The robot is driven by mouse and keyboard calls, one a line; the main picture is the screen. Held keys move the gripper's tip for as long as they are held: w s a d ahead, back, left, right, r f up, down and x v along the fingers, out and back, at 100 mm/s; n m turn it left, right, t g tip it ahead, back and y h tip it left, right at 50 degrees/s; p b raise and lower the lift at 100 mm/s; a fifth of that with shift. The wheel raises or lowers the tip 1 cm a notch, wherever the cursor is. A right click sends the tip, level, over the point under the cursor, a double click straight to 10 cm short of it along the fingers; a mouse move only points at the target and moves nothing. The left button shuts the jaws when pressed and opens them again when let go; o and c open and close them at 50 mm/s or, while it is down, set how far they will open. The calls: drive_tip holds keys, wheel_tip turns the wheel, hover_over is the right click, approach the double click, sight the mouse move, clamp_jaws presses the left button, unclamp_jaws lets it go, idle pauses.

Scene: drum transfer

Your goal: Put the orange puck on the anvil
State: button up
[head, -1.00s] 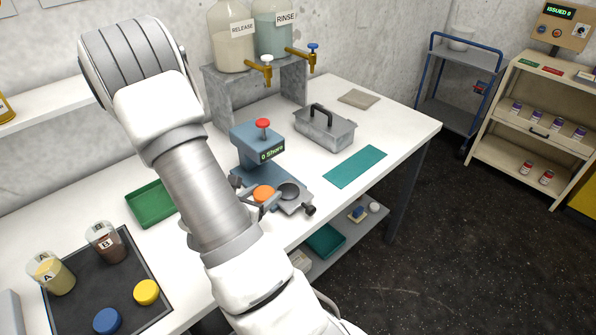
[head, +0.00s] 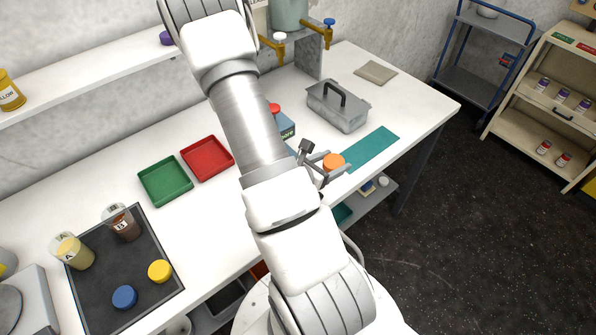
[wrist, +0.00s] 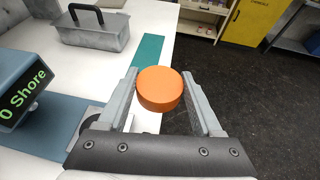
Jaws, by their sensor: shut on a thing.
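The orange puck (head: 333,161) is held between the two fingers of my gripper (head: 327,166), raised above the bench near its front edge. In the wrist view the puck (wrist: 159,92) sits at the fingertips, with a finger on each side. The blue-grey hardness tester (wrist: 22,84), with a green "0 Shore" readout, stands left of my gripper. Its round grey anvil (wrist: 89,117) shows only in part, left of and below the left finger. In the head view my arm hides the anvil and most of the tester (head: 287,129). The puck is apart from the anvil.
A teal mat (head: 372,148) and a grey handled box (head: 338,108) lie beyond my gripper. A green tray (head: 165,182), a red tray (head: 207,158) and a dark mat (head: 85,295) with jars and pucks are left. Open floor (head: 450,230) lies right.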

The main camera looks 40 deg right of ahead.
drive_tip(key=w+f+b, duration=0.2)
drive_tip(key=w+b, duration=0.1)
drive_tip(key=w+a+f+b, duration=0.1)
drive_tip(key=w+f+b, duration=0.1)
drive_tip(key=w+b, duration=0.2)
drive_tip(key=w+a+f+b, duration=0.1)
drive_tip(key=w+f+b, duration=0.1)
drive_tip(key=w+b, duration=0.1)
drive_tip(key=shift+w+f+b, duration=0.35)
drive_tip(key=shift+w+b, duration=0.05)
drive_tip(key=shift+b, duration=0.2)
drive_tip(key=shift+f, duration=2.05)
drive_tip(key=shift+a+f+b, duration=0.1)
drive_tip(key=shift+f+b, duration=0.15)
drive_tip(key=shift+b, duration=0.15)
drive_tip(key=o, duration=1.4)
drive_tip(key=shift+r, duration=0.1)
drive_tip(key=shift+r, duration=0.1)
